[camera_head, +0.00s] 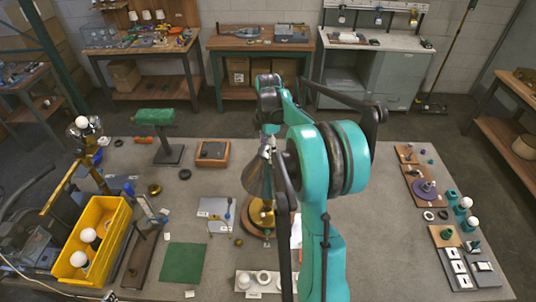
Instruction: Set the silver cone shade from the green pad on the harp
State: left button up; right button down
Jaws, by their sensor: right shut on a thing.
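The silver cone shade (257,180) hangs below my right gripper (268,143), wide end down, near the middle of the table. My right gripper is shut on its narrow top. A brass lamp body (262,212) on a round wooden base (255,232) stands directly below the shade in the picture. The harp cannot be made out; the shade and my right arm cover that area. I cannot tell whether the shade touches the lamp. The green pad (184,263) lies bare at the front left. My left gripper is not in view.
A yellow bin (113,232) with white bulbs stands at the left. A grey plate (216,208) lies left of the lamp. Small parts and boards line the right edge. My right arm hides the table behind it.

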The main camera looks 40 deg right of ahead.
jog(key=shift+f+b, duration=0.4)
jog(key=shift+f, duration=0.1)
dwell(1.5)
jog(key=shift+c, duration=2.4)
grip_release()
jog(key=shift+r, duration=0.15)
notch_tip(320, 180, up, 12)
